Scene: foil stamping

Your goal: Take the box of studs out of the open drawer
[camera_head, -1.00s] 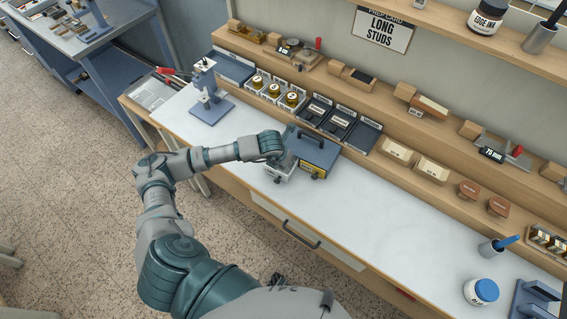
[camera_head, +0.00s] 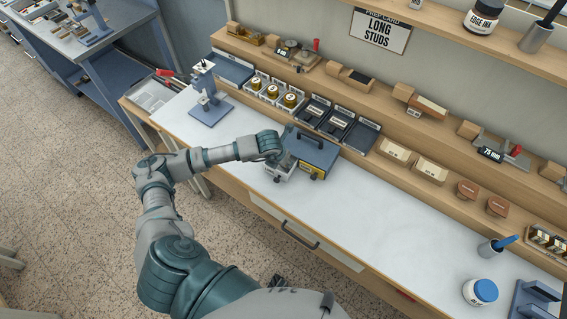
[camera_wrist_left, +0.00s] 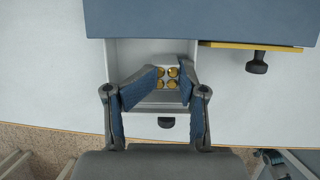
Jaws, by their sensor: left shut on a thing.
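The box of studs (camera_wrist_left: 167,67), a small light box with several round gold heads showing, sits inside the open drawer (camera_wrist_left: 124,58) in the left wrist view. The drawer (camera_head: 277,173) sticks out of the front of a blue cabinet (camera_head: 314,151) on the white bench. My left gripper (camera_wrist_left: 172,78) reaches into the drawer from above, with one blue-padded finger on each side of the box, shut on it. In the head view my left gripper (camera_head: 283,158) hides most of the drawer's inside. My right gripper is not in view.
A blue stand press (camera_head: 208,103) is to the left on the bench. Jars in white trays (camera_head: 272,91) and dark trays (camera_head: 337,124) line the back. A "LONG STUDS" card (camera_head: 379,31) hangs above.

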